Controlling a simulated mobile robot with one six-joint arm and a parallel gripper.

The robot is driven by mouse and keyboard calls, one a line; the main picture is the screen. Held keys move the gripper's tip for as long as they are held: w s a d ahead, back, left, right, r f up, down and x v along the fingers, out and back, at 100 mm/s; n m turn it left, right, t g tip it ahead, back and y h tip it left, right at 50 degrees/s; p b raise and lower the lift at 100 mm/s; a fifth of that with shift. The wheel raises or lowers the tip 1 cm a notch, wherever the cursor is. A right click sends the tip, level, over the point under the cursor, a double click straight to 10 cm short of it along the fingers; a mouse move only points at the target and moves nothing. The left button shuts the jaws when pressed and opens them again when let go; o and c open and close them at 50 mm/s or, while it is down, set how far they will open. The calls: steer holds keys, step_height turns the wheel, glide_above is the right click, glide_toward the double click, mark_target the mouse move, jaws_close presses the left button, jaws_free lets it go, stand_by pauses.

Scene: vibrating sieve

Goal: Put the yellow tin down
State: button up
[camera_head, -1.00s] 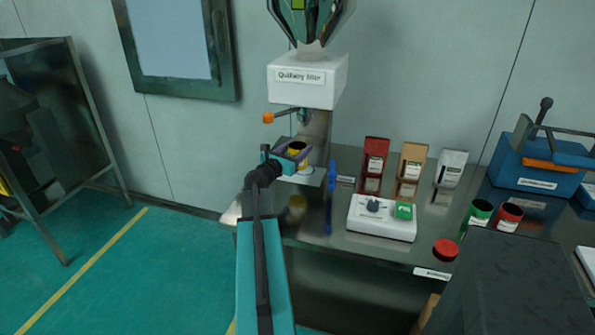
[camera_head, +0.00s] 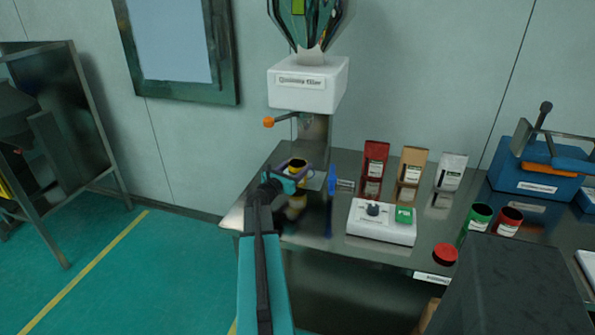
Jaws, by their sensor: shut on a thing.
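The yellow tin (camera_head: 300,183) has a dark open top and stands roughly upright between the jaws of my gripper (camera_head: 296,171). My gripper is shut on it, and its jaws hide part of the tin. The tin is near the front of the filler's column, over the left part of the steel table (camera_head: 262,212). I cannot tell whether its bottom touches the table.
The white filler (camera_head: 308,85) with an orange-knobbed lever (camera_head: 269,122) stands behind. A blue upright object (camera_head: 331,180) is close on the right. A white control box (camera_head: 381,222), several bags, a green tin (camera_head: 480,214) and a red tin (camera_head: 508,221) are farther right.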

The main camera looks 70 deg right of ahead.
steer(key=shift+f, duration=1)
steer(key=shift+f, duration=0.2)
steer(key=o, duration=1.1)
steer(key=shift+c, duration=0.2)
steer(key=shift+r, duration=0.2)
steer(key=shift+b+v, duration=1.15)
steer(key=shift+v, duration=4.85)
